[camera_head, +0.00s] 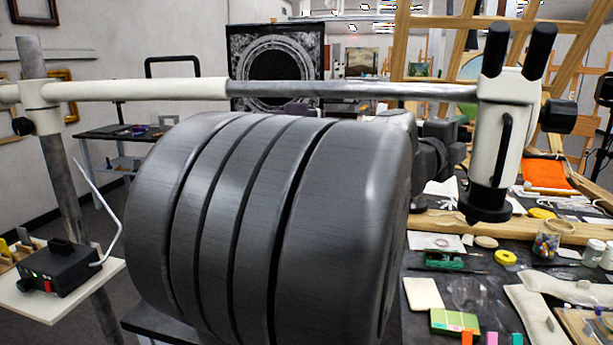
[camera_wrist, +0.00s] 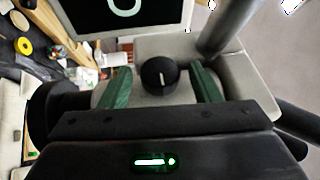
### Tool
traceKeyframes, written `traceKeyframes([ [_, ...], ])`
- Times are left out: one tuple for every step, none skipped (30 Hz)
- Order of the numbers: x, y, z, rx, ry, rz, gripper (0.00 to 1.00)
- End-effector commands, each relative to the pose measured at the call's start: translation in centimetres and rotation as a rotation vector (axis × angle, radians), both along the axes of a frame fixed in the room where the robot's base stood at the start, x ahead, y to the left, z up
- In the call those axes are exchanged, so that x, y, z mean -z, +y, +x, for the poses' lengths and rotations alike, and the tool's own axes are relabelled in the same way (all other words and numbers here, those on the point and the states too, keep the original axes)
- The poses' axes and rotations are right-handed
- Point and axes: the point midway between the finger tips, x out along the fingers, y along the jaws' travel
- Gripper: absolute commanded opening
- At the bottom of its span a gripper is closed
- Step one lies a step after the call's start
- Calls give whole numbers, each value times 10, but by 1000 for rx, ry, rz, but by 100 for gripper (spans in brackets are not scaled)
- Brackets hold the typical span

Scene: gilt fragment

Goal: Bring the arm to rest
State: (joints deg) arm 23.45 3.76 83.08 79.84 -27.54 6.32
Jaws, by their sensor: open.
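In the wrist view my gripper (camera_wrist: 161,88) is open, its two green fingers wide apart. A round black knob (camera_wrist: 160,75) with a pale mark sits on a cream housing between and just beyond the fingers, with a gap on either side. Nothing is seen held. In the head view the big grey ribbed shape across the middle is my own arm (camera_head: 235,225), and it hides much of the scene. My gripper cannot be made out there.
A white instrument head (camera_head: 497,125) with black eyepieces hangs from a horizontal boom (camera_head: 350,89) close to my arm. A cluttered table (camera_head: 470,295) lies at right. A control box (camera_head: 62,270) stands on a shelf at left. The wrist view shows a screen (camera_wrist: 90,18) and grey post (camera_wrist: 228,25).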

Motion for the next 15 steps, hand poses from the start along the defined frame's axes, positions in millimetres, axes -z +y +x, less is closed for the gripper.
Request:
traceKeyframes([
  [-5,0,0,1,10,6,57],
  [-5,0,0,0,16,10,57],
  [-5,0,0,0,25,13,57],
  [-6,0,0,1,31,16,57],
  [-6,0,0,0,37,20,57],
  [-6,0,0,0,45,24,57],
  [-6,0,0,0,50,28,57],
  [-6,0,0,-1,57,31,57],
  [-6,0,0,-1,65,35,57],
  [-6,0,0,0,71,38,57],
  [-6,0,0,-1,78,41,57],
  [-6,0,0,-1,86,46,57],
  [-6,0,0,-1,91,50,57],
  [-7,0,0,-1,98,52,57],
  [-7,0,0,-1,106,56,57],
])
